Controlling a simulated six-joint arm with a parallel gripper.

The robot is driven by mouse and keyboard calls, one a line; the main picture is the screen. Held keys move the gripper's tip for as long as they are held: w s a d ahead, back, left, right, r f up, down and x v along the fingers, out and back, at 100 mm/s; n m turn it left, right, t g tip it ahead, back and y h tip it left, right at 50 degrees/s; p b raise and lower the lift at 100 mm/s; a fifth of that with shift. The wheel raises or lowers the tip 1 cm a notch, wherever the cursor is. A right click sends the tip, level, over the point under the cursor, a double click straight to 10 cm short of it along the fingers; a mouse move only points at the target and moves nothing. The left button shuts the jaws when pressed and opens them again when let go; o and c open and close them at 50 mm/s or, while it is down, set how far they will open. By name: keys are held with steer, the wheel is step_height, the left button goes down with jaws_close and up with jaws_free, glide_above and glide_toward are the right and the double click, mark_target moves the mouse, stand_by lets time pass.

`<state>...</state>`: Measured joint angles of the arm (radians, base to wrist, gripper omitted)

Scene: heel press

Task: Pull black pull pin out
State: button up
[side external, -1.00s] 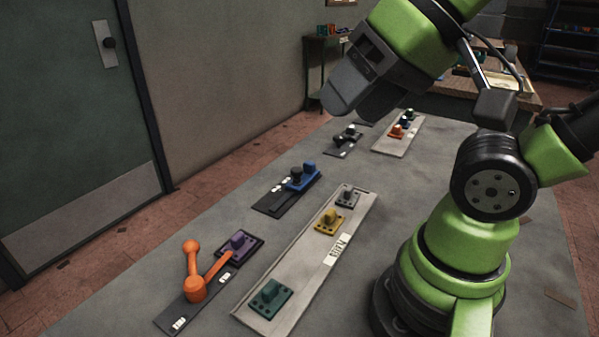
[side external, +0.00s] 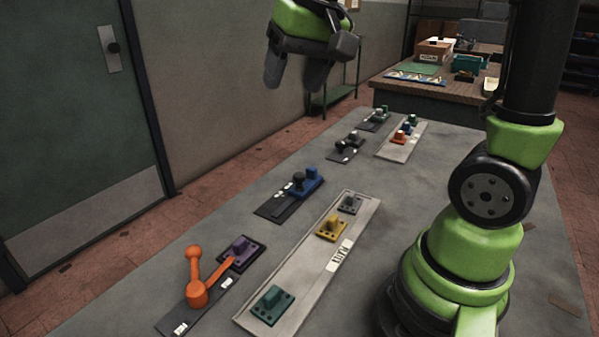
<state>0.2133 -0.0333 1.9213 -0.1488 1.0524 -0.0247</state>
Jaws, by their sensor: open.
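A black knob-topped piece (side external: 298,180) stands upright beside a blue block (side external: 311,174) on a dark plate at mid-table; it looks like the pull pin. Another small black fitting (side external: 350,141) sits on a dark plate farther back, too small to make out. My gripper (side external: 295,78) is open and empty, with its two dark fingers pointing down. It is high above the table's far left side, well apart from both black pieces.
An orange lever (side external: 195,270) stands at the front left beside a purple block (side external: 240,250). A long grey plate (side external: 310,290) carries yellow, green and grey blocks. A light plate (side external: 398,150) with small coloured pieces lies at the back. Bare table lies between the plates.

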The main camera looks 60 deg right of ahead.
steer(key=w+d+f+m+g, duration=0.1)
steer(key=w+d+f+g, duration=0.1)
steer(key=w+d+f, duration=0.55)
steer(key=m+g, duration=0.2)
glide_toward(300, 174)
step_height(300, 174, down, 9)
steer(key=shift+w+a+f, duration=0.1)
steer(key=shift+a+f, duration=0.05)
steer(key=shift+a, duration=0.05)
